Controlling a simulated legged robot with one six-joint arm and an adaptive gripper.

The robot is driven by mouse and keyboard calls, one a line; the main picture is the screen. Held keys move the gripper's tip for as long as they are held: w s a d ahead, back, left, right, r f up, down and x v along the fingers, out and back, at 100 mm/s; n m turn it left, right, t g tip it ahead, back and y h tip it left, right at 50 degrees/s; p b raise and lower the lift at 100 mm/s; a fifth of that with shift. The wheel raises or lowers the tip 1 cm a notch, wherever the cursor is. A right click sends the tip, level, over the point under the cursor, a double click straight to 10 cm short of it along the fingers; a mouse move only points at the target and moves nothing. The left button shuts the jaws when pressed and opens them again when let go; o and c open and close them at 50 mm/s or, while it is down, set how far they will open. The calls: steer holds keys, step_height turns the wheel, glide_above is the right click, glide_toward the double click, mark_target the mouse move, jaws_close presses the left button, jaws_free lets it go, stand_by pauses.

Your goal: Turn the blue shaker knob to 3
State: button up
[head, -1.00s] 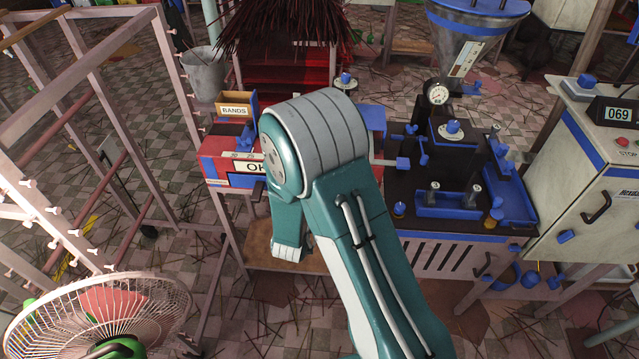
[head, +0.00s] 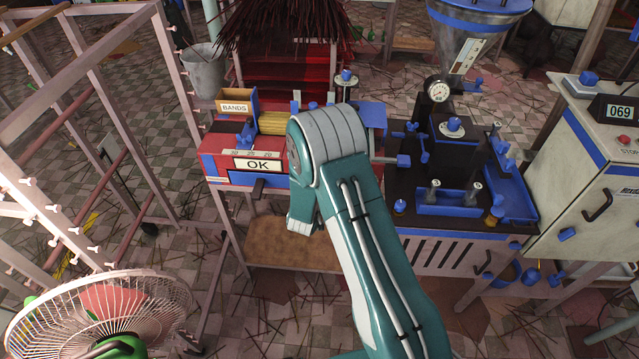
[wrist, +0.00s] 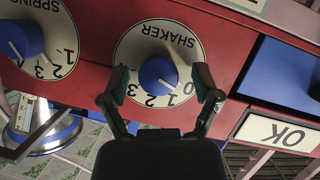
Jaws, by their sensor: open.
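The blue shaker knob (wrist: 158,76) sits on a round cream dial (wrist: 128,58) marked SHAKER on a red panel, which appears upside down in the wrist view. The dial reads 0 to 3, and the knob's white line points down and right, near the 1 or between 1 and 0. My gripper (wrist: 162,86) is open, with one finger on each side of the knob and visible gaps. How far the tips are from the panel I cannot tell. In the head view my arm hides the knob and gripper.
The SPRING knob (wrist: 22,37) is left of the shaker dial in the wrist view. A blue panel (wrist: 284,75) and an OK plate (wrist: 276,131) are to the right. In the head view, a fan (head: 105,310) and a pale rack (head: 90,120) stand left.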

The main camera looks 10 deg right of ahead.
jaws_close()
steer(key=shift+m, duration=0.3)
steer(key=m+y, duration=0.2)
steer(key=m, duration=0.1)
steer(key=shift+d+t+y, duration=0.1)
steer(key=shift+t+y, duration=0.2)
steer(key=m+t+y, duration=0.1)
steer(key=m+y, duration=0.1)
steer(key=m, duration=0.1)
steer(key=shift+d+m, duration=0.1)
steer(key=shift+m, duration=0.3)
steer(key=m+t+y, duration=0.1)
steer(key=m, duration=0.1)
steer(key=m+y, duration=0.1)
steer(key=m, duration=0.1)
steer(key=shift+f+t, duration=0.15)
steer(key=shift+t, duration=0.25)
steer(key=m+t, duration=0.1)
steer(key=m, duration=0.3)
steer(key=shift+s+f+t, duration=0.1)
steer(key=shift+f+t, duration=0.05)
steer(key=shift+t, duration=0.25)
steer(key=shift+d+m, duration=0.1)
steer(key=shift+m, duration=0.2)
